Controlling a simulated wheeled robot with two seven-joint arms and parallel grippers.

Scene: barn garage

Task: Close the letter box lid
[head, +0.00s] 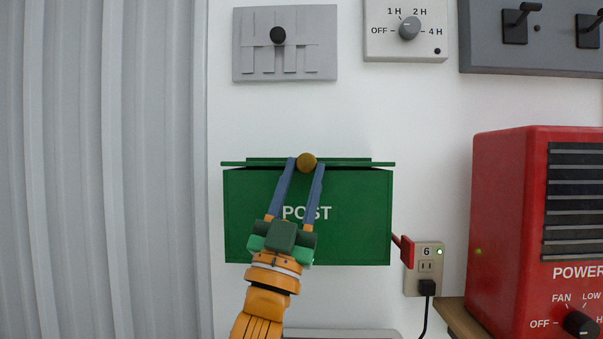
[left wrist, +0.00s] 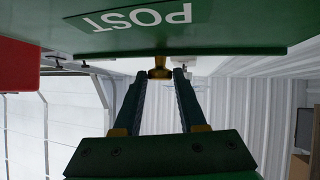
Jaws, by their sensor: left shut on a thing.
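The green letter box (head: 350,235) with white POST lettering hangs on the white wall in the head view. Its green lid (head: 350,163) shows almost edge-on along the top, with a thin dark gap under it at the right. A round brass knob (head: 306,162) sits at the middle of the lid's front edge. My left gripper (head: 306,166) reaches up in front of the box, its blue fingers shut on the knob. In the left wrist view the brass knob (left wrist: 160,70) shows at the fingertips, below the upside-down POST panel (left wrist: 215,30). My right gripper is out of view.
A red heater (head: 505,220) stands to the right of the box on a wooden surface. A small red flag (head: 406,251) sticks out at the box's right side by a wall outlet (head: 426,268). A grey slotted panel (head: 285,60) and a timer dial (head: 408,28) are above.

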